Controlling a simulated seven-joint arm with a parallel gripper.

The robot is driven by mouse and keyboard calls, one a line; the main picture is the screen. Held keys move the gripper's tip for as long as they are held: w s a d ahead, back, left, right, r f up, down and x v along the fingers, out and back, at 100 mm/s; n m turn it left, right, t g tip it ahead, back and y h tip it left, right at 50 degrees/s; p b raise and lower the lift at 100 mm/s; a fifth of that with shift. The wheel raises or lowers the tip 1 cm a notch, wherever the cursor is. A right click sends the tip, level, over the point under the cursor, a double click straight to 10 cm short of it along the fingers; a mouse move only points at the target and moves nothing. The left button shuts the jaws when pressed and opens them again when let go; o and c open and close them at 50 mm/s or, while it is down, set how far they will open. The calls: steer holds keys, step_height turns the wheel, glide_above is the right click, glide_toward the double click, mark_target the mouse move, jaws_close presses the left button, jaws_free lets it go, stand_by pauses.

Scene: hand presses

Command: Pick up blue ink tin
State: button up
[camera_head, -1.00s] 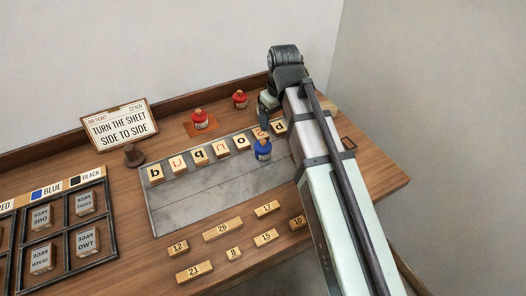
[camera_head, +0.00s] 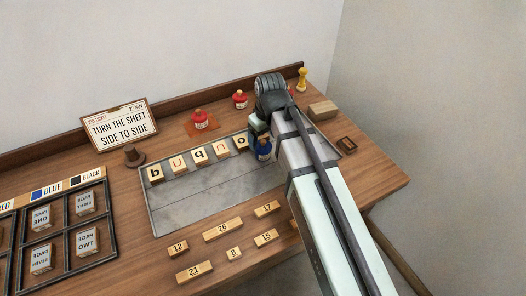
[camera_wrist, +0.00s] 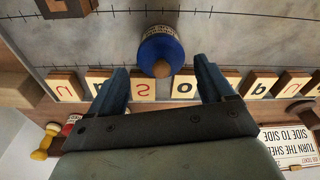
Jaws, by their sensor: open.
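The blue ink tin (camera_head: 264,151) stands upright on the grey marked plate (camera_head: 185,203), near the plate's far right part, with my arm close beside it. In the wrist view the blue tin (camera_wrist: 161,50), with its tan knob on top, lies ahead of my gripper (camera_wrist: 162,85), centred between the two fingers. The fingers are open and empty, one on each side. The tin appears just beyond the fingertips. In the head view my arm hides the fingertips and part of the tin.
Letter blocks (camera_head: 199,154) stand in a row along the plate's far edge, close to the tin. Two red tins (camera_head: 200,119) stand behind. Several number blocks (camera_head: 222,230) lie in front. A ticket sign (camera_head: 119,125) and a framed tray (camera_head: 62,254) are at left.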

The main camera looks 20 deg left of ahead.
mark_target(263, 151)
steer(key=shift+a+f, duration=0.2)
steer(key=shift+f, duration=2.55)
steer(key=shift+c, duration=0.2)
steer(key=c, duration=1)
steer(key=shift+c, duration=0.5)
steer(key=shift+r, duration=0.15)
